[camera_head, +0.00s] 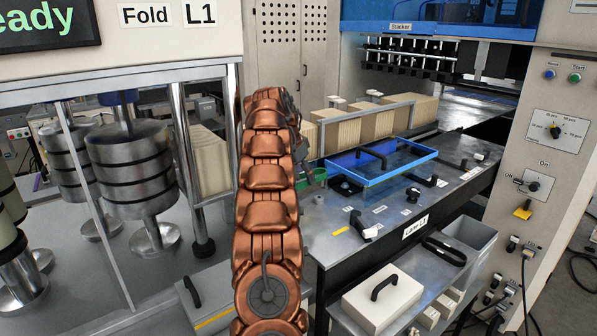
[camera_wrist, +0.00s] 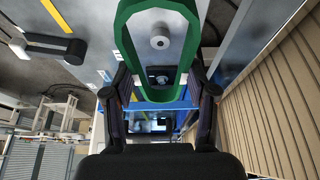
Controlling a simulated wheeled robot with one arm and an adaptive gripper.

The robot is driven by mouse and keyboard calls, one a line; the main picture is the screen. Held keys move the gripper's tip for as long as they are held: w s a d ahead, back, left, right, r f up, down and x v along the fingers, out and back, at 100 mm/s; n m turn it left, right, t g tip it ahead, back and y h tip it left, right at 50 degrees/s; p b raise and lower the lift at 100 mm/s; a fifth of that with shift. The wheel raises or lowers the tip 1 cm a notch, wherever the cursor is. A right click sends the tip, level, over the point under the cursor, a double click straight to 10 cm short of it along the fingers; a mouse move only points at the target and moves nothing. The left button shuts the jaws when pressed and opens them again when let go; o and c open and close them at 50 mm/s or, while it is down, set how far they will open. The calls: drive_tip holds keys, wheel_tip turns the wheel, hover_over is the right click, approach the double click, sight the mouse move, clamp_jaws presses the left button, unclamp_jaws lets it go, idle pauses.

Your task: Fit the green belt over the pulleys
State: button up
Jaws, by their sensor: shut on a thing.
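The green belt (camera_wrist: 192,42) is a long closed loop and fills the upper middle of the wrist view. My gripper (camera_wrist: 161,88) is shut on the belt, with one finger at each long side near its lower end. A grey round pulley (camera_wrist: 160,42) shows inside the loop. A dark fitting with a small round part (camera_wrist: 161,78) shows lower inside it. I cannot tell whether the belt is around these parts or above them. In the head view a bit of the green belt (camera_head: 306,182) shows just right of my copper-coloured arm, which hides most of the gripper.
A blue-framed clear cover (camera_head: 400,173) with a black handle lies on the machine table, right of the belt. Upright brown stacks (camera_head: 378,125) stand behind a metal rail close by. Metal rollers (camera_head: 130,165) stand left of my arm. A white box (camera_head: 382,298) sits lower front.

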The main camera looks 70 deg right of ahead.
drive_tip(key=shift+f, duration=0.2)
drive_tip(key=shift+f+b, duration=1.3)
drive_tip(key=shift+f, duration=2)
drive_tip(key=shift+f+b, duration=0.7)
drive_tip(key=shift+f, duration=0.2)
drive_tip(key=shift+c, duration=1.1)
drive_tip(key=shift+f+b, duration=0.3)
drive_tip(key=shift+b, duration=0.35)
drive_tip(key=o, duration=1.5)
drive_tip(key=shift+r, duration=0.2)
